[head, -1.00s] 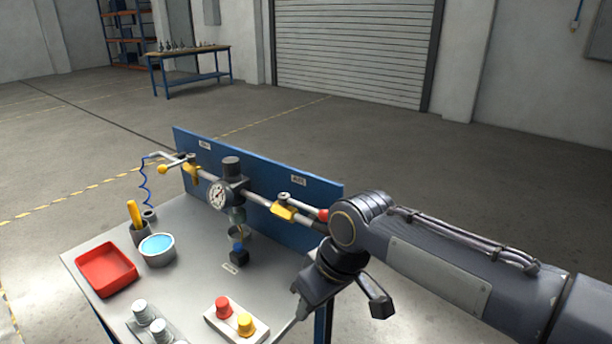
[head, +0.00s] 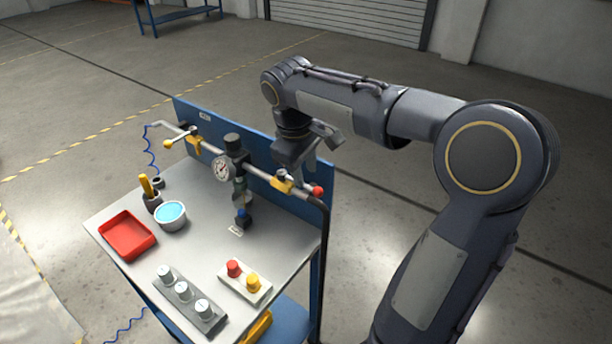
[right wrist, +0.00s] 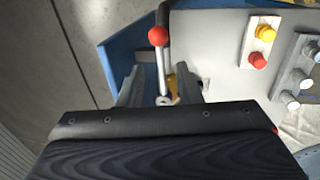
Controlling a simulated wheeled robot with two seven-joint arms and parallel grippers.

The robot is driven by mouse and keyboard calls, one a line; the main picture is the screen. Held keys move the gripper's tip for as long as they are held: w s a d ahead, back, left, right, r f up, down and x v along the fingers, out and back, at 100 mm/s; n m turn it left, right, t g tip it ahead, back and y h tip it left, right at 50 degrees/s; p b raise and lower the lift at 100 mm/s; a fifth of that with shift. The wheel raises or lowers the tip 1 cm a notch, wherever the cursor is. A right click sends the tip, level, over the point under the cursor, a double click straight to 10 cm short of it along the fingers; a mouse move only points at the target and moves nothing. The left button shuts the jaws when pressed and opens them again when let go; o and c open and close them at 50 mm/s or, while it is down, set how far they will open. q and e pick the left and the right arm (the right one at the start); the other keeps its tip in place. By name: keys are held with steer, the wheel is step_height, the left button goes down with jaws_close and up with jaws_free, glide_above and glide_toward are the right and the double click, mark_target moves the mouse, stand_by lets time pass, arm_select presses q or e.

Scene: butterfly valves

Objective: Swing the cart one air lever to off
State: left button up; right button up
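Two levers sit on the pipe along the cart's blue panel. The right lever has a red ball knob (head: 318,190) and lies roughly along the pipe from a yellow valve part (head: 283,182). The left lever has a yellow ball knob (head: 168,144) and sticks out across the pipe. The panel labels are too small to read. My right gripper (head: 300,170) is open above the right valve. In the right wrist view, its fingers (right wrist: 160,90) stand either side of the red-knobbed lever (right wrist: 162,72), with the knob beyond them; contact is unclear. My left gripper is out of view.
A pressure gauge (head: 223,168) and regulator stand mid-pipe. The cart top holds a red tray (head: 128,252), a blue-filled bowl (head: 171,228), a red-and-yellow button box (head: 244,293) and a grey knob block (head: 215,323). The floor behind the panel is clear.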

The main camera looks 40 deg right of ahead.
mark_target(307, 186)
steer(key=shift+d+f, duration=0.15)
steer(key=shift+f, duration=0.7)
steer(key=shift+d+f, duration=0.15)
steer(key=shift+f, duration=0.65)
steer(key=shift+c, duration=0.3)
jaws_close()
